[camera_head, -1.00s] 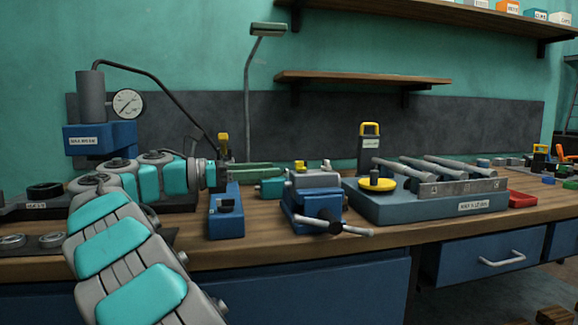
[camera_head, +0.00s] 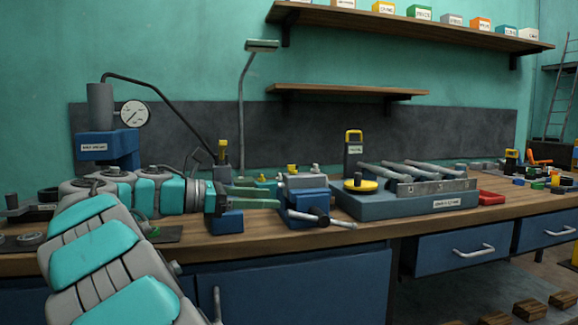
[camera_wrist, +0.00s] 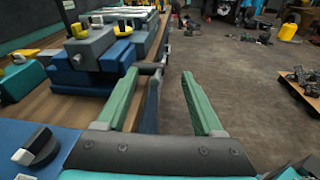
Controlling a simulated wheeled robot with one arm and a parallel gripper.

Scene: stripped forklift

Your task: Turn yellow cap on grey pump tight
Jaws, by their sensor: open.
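A grey body on a blue vise stands near the bench's front edge in the head view; I take it for the grey pump (camera_head: 303,181). Small yellow parts sit at its top, and one of these may be the yellow cap (camera_head: 292,169); which one is unclear.
A vise handle (camera_head: 338,223) sticks out at the front. A blue block (camera_head: 226,222) stands below my gripper. A grey-blue tray (camera_head: 410,204) to the right bears a yellow disc (camera_head: 360,185) and metal rods. A lamp (camera_head: 243,100) stands behind. The floor before the bench is open.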

